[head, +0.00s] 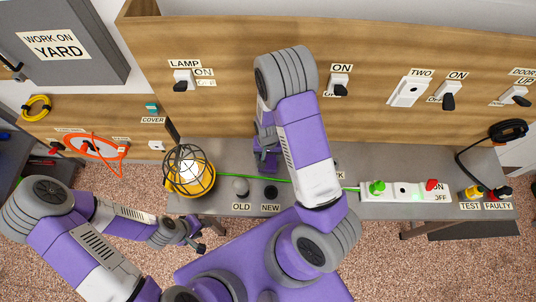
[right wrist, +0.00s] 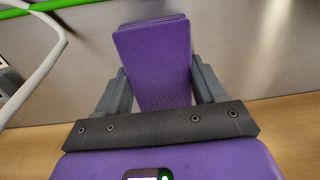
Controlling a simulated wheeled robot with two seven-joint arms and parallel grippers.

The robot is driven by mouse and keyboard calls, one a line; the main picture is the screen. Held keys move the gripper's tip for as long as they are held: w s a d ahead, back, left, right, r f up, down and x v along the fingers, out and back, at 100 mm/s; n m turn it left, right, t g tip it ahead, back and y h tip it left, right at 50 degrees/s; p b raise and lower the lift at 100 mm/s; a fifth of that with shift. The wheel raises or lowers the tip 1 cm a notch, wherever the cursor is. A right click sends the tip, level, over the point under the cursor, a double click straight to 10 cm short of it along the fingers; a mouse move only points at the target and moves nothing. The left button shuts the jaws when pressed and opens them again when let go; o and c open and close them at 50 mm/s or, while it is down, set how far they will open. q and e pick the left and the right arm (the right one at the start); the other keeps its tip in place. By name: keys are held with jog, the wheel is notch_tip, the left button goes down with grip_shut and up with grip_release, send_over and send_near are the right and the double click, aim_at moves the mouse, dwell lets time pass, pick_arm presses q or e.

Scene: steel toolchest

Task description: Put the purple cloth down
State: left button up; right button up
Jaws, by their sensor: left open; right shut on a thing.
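The purple cloth (right wrist: 153,55) is a folded flat stack in the right wrist view. It lies between the two grey fingers of my right gripper (right wrist: 158,88), which is shut on it. Grey bench surface shows around the cloth; I cannot tell whether the cloth touches it. In the head view my right gripper (head: 266,162) is over the bench between the lamp and the green-plugged strip, partly covered by my arm. My left gripper (head: 194,238) is open and empty, below the front edge of the bench near the lamp.
A yellow caged lamp (head: 189,171) stands left of my right gripper. A green cable (head: 233,175) runs along the bench to a white power strip (head: 404,190). A wooden switch panel (head: 215,50) rises behind.

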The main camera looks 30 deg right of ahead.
aim_at(268, 156)
jog(key=shift+f, duration=0.15)
jog(key=o, duration=0.9)
jog(key=shift+o, duration=0.2)
jog(key=shift+r, duration=0.3)
notch_tip(268, 156, up, 12)
jog(key=p, duration=0.2)
jog(key=shift+p, duration=0.3)
jog(key=shift+s+f, duration=0.1)
jog(key=shift+f, duration=0.05)
